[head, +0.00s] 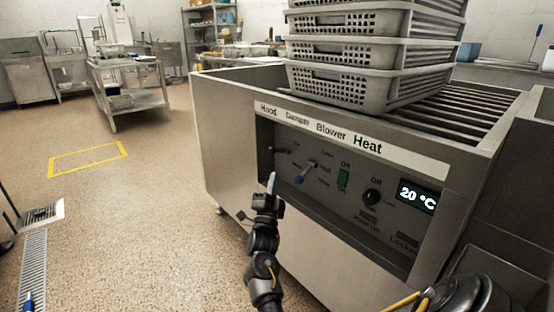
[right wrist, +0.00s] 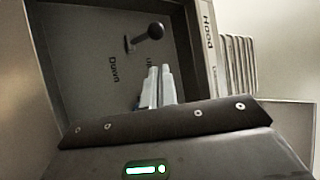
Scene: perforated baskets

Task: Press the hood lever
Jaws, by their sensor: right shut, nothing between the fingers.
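The hood lever (right wrist: 152,32) is a short dark lever with a round knob in the recessed panel under the "Hood" label, with "up" and "Down" marks near it in the right wrist view. In the head view the lever (head: 281,150) is small at the panel's left end. My right gripper (head: 271,183) is shut and empty, in front of the panel's lower left. Its pale fingertips (right wrist: 156,88) point toward the panel, below the knob in the right wrist view, apart from it in the picture. My left gripper is not in view.
The steel machine (head: 226,130) carries stacked grey perforated baskets (head: 337,90) on rollers. Open floor lies to the left.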

